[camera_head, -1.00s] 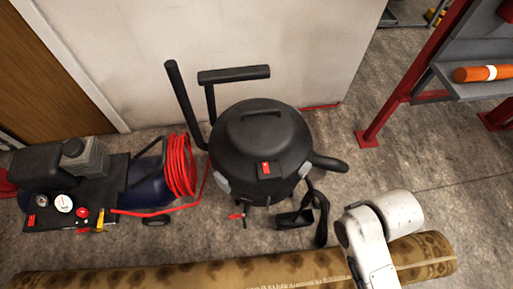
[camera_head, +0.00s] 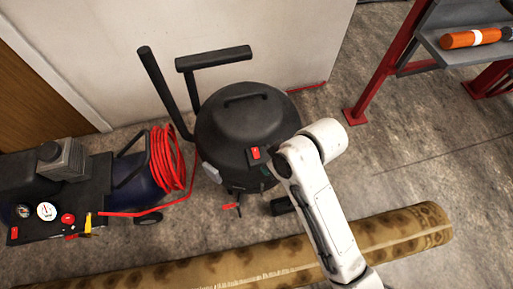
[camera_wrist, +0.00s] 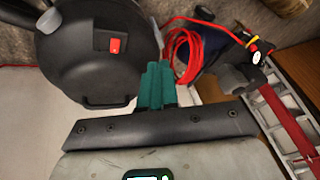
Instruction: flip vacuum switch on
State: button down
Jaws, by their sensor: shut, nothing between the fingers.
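The vacuum is a black, round-lidded canister (camera_head: 240,115) standing upright by the wall in the head view. A red rocker switch (camera_head: 255,153) sits in a dark plate on its front. The lid (camera_wrist: 75,70) fills the upper left of the wrist view, with the red switch (camera_wrist: 115,45) in plain sight. Which way the switch is tipped is too small to tell. My gripper's green fingers (camera_wrist: 157,85) are shut and empty, beside the lid and apart from the switch in that picture. In the head view my white arm hides most of the gripper.
A blue compressor (camera_head: 135,182) with a coiled red hose (camera_head: 172,160) stands left of the vacuum. A rolled patterned rug (camera_head: 400,225) lies across the front. A red-framed shelf (camera_head: 385,65) is at the right. The floor between vacuum and shelf is clear.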

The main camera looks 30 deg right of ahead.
jog(key=w+a+r+n+y+b, duration=0.1)
jog(key=w+a+n+b, duration=0.2)
jog(key=w, duration=0.4)
jog(key=w+a+n+y+b, duration=0.1)
jog(key=w+a+n+b, duration=0.1)
jog(key=w+n, duration=0.35)
jog(key=w+d+f+n+g+h+b, duration=0.2)
jog(key=d+f+b, duration=0.3)
jog(key=d+f, duration=0.4)
jog(key=w+d+n, duration=0.1)
jog(key=d, duration=0.2)
jog(key=shift+w+d+f, duration=0.1)
jog(key=b, duration=0.3)
send_over(254, 150)
jog(key=d, duration=0.1)
jog(key=f, duration=1.2)
jog(key=shift+s, duration=0.25)
jog(key=shift+w+f+b, duration=0.1)
jog(key=shift+f+b, duration=0.25)
jog(key=shift+f, duration=0.4)
